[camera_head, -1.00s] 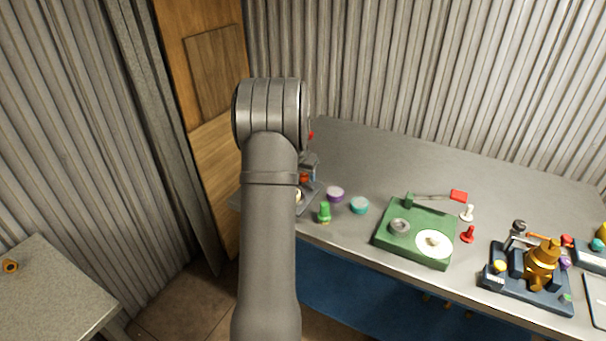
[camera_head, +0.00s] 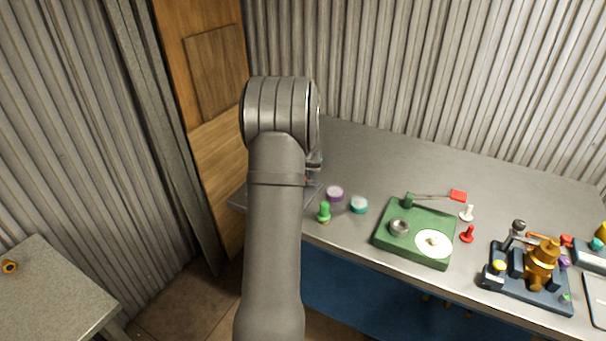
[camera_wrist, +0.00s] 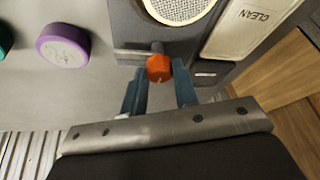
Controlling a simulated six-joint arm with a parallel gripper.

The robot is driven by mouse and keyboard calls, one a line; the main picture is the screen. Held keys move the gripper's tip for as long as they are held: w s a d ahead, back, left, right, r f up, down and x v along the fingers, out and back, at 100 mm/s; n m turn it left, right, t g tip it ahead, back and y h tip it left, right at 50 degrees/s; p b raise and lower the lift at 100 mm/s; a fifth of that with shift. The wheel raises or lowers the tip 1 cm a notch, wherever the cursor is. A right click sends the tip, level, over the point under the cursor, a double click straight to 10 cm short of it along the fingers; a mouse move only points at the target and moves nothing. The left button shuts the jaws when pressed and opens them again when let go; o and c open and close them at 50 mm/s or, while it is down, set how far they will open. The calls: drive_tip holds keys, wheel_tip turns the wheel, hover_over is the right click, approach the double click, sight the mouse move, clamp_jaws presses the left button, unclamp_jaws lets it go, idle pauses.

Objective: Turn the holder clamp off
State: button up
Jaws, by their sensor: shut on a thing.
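In the wrist view, an orange-red knob (camera_wrist: 159,68) on a short dark stem sits between the blue-grey fingers of my gripper (camera_wrist: 160,80). The fingers are shut on it. The knob belongs to a grey fixture (camera_wrist: 132,30), which I take to be the holder; it carries a round mesh disc (camera_wrist: 180,6). In the head view my arm hides the gripper, the knob and most of this fixture.
A pale plate marked CLEAN (camera_wrist: 248,25) lies beside the mesh disc. A purple cap (camera_head: 335,193), a teal cap (camera_head: 359,204) and a green peg (camera_head: 324,212) stand close by. A green tray (camera_head: 420,220) and a dark fixture with a gold valve (camera_head: 541,263) are further right.

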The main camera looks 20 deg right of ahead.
drive_tip(key=shift+n, duration=0.4)
drive_tip(key=o, duration=1)
drive_tip(key=v, duration=1.7)
drive_tip(key=shift+s+d+r, duration=0.15)
drive_tip(key=shift+d+r, duration=0.05)
drive_tip(key=shift+f, duration=0.1)
drive_tip(key=x, duration=1.7)
drive_tip(key=shift+a+f, duration=0.1)
drive_tip(key=shift+a, duration=0.1)
